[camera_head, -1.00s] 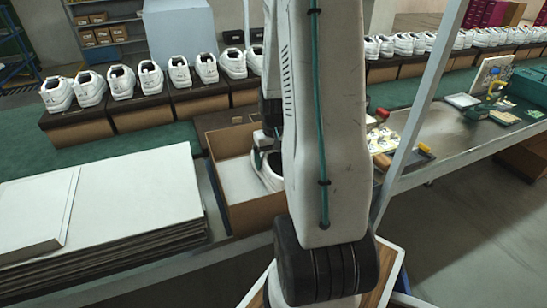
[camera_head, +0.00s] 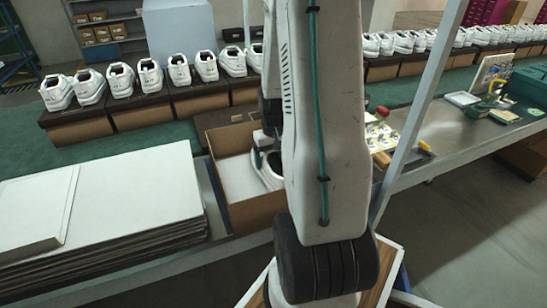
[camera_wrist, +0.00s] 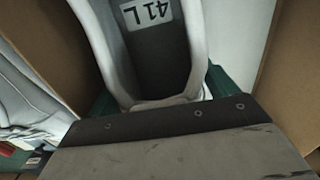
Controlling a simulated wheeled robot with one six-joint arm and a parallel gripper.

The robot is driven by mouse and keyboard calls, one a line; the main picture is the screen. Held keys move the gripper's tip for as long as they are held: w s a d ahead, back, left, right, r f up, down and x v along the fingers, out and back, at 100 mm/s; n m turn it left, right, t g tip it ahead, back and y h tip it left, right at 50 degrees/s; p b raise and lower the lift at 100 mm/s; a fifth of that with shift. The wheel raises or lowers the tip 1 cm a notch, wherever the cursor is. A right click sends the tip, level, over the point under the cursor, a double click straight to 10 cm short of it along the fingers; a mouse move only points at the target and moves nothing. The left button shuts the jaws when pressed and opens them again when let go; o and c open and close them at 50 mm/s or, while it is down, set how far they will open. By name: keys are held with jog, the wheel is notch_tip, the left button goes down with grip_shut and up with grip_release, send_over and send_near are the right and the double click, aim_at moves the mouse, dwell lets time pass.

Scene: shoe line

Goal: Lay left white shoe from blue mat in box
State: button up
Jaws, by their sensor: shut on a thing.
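The white shoe (camera_wrist: 197,45), its dark insole labelled 41 L, fills the middle of the wrist view. My gripper (camera_wrist: 160,98) is shut on its heel end, with teal fingers on both sides. The open cardboard box (camera_head: 258,212) has a pale floor. The shoe also shows in the head view (camera_head: 270,176), inside the box walls at its right side, partly hidden by my arm. Brown box walls stand on both sides in the wrist view. I cannot tell whether the sole touches the floor. No blue mat is identifiable.
A stack of pale flat boards (camera_head: 110,215) lies left of the box. White shoes (camera_head: 150,76) stand on closed boxes in a row behind. On the right are a grey bench (camera_head: 450,135), small items and a teal case (camera_head: 530,86). A slanted pale post crosses right of my arm.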

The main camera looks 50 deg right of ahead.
jog(key=shift+f, duration=0.55)
jog(key=o, duration=1.1)
jog(key=shift+c, duration=0.2)
notch_tip(320, 180, up, 8)
jog(key=shift+f, duration=0.1)
